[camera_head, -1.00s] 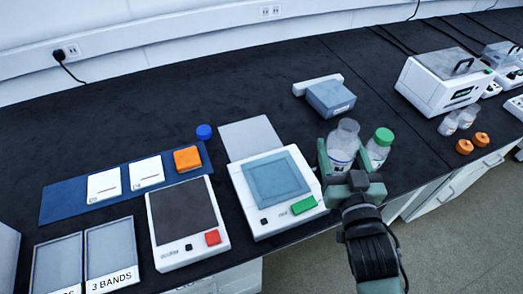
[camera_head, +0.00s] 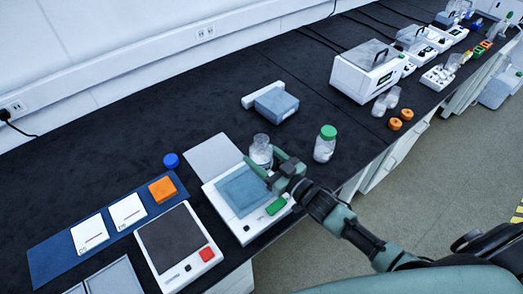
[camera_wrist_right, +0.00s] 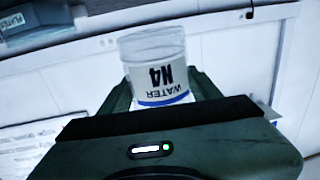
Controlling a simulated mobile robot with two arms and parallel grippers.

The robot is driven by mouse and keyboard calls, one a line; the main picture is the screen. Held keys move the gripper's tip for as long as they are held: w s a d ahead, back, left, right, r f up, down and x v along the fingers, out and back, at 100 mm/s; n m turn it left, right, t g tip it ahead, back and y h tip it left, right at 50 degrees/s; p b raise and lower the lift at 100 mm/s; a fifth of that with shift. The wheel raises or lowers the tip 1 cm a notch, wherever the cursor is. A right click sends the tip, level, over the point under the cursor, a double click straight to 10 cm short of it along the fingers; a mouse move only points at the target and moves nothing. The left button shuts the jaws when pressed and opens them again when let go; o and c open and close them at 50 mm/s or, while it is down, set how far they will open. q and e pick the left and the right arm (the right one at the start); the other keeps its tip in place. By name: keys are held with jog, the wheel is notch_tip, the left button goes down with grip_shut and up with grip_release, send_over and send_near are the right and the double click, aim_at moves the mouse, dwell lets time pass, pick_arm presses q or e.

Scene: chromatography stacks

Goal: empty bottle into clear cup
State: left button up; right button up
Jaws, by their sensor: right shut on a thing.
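My right gripper (camera_head: 268,166) is shut on a clear bottle (camera_head: 261,148). The bottle looks roughly upright in the head view, in front of the white device's back right corner; its height above the bench is hard to tell. In the right wrist view the bottle (camera_wrist_right: 155,55) sits between the fingers, its label reading "WATER N4" upside down. Two small clear containers, one left (camera_head: 380,106) and one right (camera_head: 392,96), stand by the white lidded machine; I cannot tell if either is the clear cup. My left gripper is not in view.
A green-capped bottle (camera_head: 325,144) stands right of my gripper. The white device (camera_head: 225,215) has a blue translucent top. A blue cap (camera_head: 171,160), orange caps (camera_head: 394,124), a grey-blue box (camera_head: 276,104) and the lidded machine (camera_head: 350,82) are around.

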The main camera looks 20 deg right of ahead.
jog(key=m, duration=0.1)
jog(key=d+m+b, duration=0.1)
jog(key=m, duration=0.1)
jog(key=shift+w+r, duration=0.2)
jog(key=shift+d+r+m+t+b, duration=0.1)
jog(key=shift+d+m+t+b, duration=0.2)
jog(key=shift+m, duration=0.4)
jog(key=shift+a+r, duration=0.15)
jog(key=shift+d+m, duration=0.2)
jog(key=shift+m, duration=0.4)
jog(key=shift+a+m, duration=0.1)
jog(key=shift+m, duration=0.5)
